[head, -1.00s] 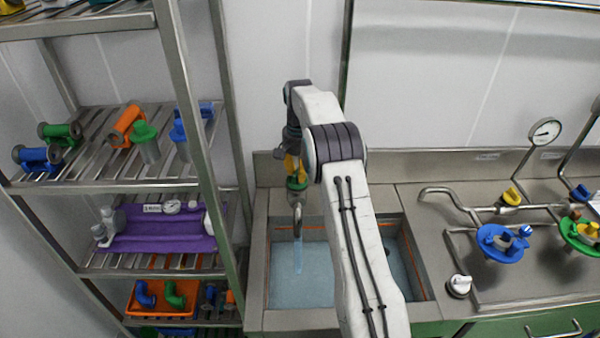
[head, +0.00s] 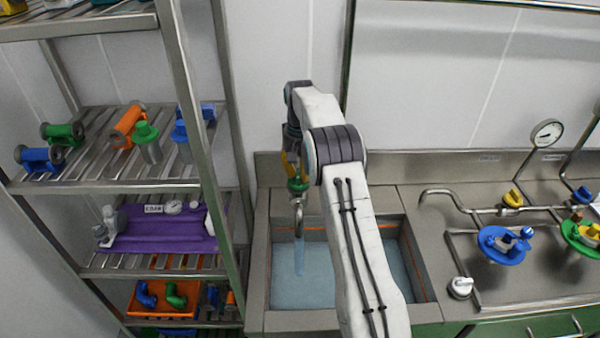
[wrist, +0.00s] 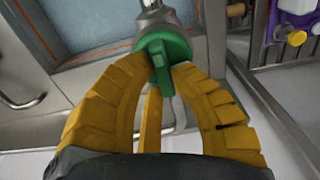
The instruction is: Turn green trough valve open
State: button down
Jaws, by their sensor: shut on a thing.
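The green trough valve (wrist: 164,50) is a green handle on a metal tap pipe, seen at the top middle of the wrist view. My gripper (wrist: 165,75) has yellow fingers shut on the green handle, one on each side. In the head view my gripper (head: 292,170) is at the tap above the trough, partly hidden by my arm, and a little of the green valve (head: 298,185) shows below it. A pale blue stream of water (head: 299,255) runs from the spout into the trough (head: 256,262), which holds bluish water.
A steel rack (head: 195,110) with coloured fittings stands close on the left. To the right, a steel counter (head: 400,270) carries a blue valve wheel (head: 497,252), a green one (head: 570,240), yellow-handled pipework (head: 512,199), a white knob (head: 461,287) and a gauge (head: 547,133).

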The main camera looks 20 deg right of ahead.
aim_at(299, 171)
jog(key=shift+f, duration=0.15)
jog(key=c, duration=1.1)
grip_release()
jog(key=shift+r, duration=0.25)
jog(key=shift+r, duration=3.55)
jog(key=shift+r, duration=0.1)
